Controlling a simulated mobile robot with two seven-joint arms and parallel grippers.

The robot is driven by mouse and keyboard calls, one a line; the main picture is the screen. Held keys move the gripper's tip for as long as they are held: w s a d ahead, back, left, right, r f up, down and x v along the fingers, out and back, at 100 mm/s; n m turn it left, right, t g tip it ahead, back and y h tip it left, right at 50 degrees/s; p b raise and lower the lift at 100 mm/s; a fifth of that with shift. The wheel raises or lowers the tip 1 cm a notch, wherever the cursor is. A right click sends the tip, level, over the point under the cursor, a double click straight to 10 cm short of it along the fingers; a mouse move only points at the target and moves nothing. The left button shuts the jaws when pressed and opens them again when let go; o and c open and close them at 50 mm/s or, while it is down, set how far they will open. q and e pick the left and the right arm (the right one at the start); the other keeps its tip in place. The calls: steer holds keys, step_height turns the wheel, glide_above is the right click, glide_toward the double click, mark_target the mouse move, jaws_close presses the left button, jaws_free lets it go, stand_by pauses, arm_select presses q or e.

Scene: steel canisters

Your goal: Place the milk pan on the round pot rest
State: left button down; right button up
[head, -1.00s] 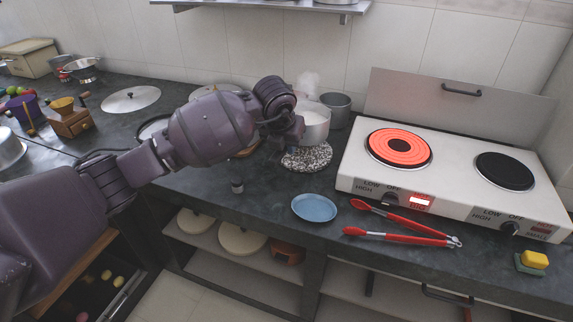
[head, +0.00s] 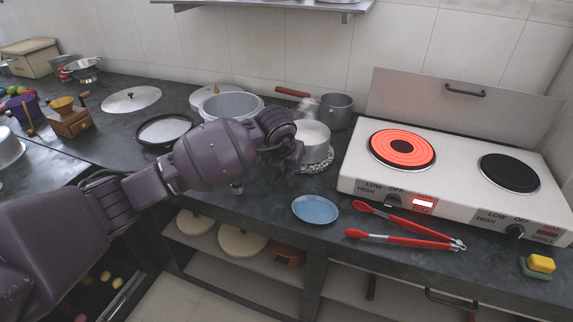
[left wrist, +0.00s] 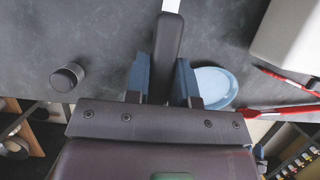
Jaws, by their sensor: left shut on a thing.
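The milk pan (head: 316,143) is a steel pan with whitish contents, upright over the round pot rest (head: 318,168). The speckled rest shows only as a rim below the pan; I cannot tell whether the pan touches it. My left gripper (head: 296,153) is at the pan's near left side, its fingers partly hidden in the head view. In the left wrist view, its blue fingers (left wrist: 163,80) are shut on the pan's dark handle (left wrist: 168,45). My right gripper is not in view.
A steel pot (head: 337,113) with a brown handle stands close behind the pan. A large pot (head: 231,105) is behind my arm. The hotplate (head: 470,205) is to the right, one burner glowing. A blue plate (head: 315,209) and red tongs (head: 405,236) lie in front.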

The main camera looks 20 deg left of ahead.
arm_select(q)
steer(key=c, duration=1.4)
jaws_free()
steer(key=shift+f, duration=0.1)
steer(key=o, duration=0.4)
steer(key=shift+o, duration=0.2)
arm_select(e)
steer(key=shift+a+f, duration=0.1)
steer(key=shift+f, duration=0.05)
arm_select(q)
steer(key=shift+s+r, duration=0.1)
steer(key=shift+r, duration=0.5)
steer(key=p+v, duration=0.2)
steer(key=v, duration=0.8)
steer(key=shift+s+r, duration=0.25)
steer(key=shift+r, duration=0.25)
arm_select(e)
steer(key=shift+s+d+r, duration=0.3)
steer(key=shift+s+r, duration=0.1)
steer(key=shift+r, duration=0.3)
